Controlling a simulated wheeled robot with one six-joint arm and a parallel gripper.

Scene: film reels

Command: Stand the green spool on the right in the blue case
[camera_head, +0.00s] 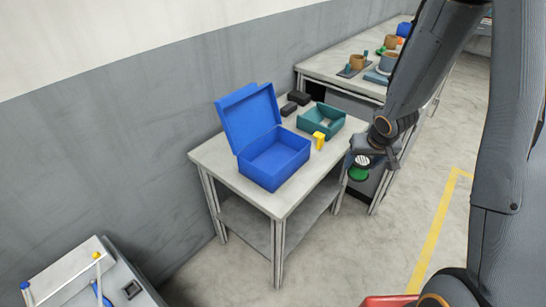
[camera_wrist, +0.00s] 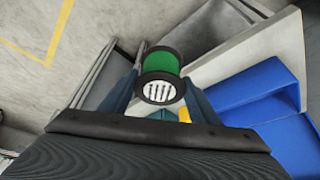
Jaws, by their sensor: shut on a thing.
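The green spool (camera_head: 357,174) has dark end flanges and a striped white face. My gripper (camera_head: 366,157) is shut on it and holds it in the air just off the right edge of the small table. In the wrist view the spool (camera_wrist: 161,62) sits between my two fingers, with its striped end toward the camera. The blue case (camera_head: 268,182) stands on the table with its lid (camera_head: 248,115) raised at the back. Its inside looks empty. Part of the case also shows at the right of the wrist view (camera_wrist: 245,86).
A teal open box (camera_head: 338,125), a yellow block (camera_head: 318,141) and dark blocks (camera_head: 289,109) lie behind the case on the small table (camera_head: 222,164). A longer bench (camera_head: 318,65) with several items stands beyond. Open floor lies to the right.

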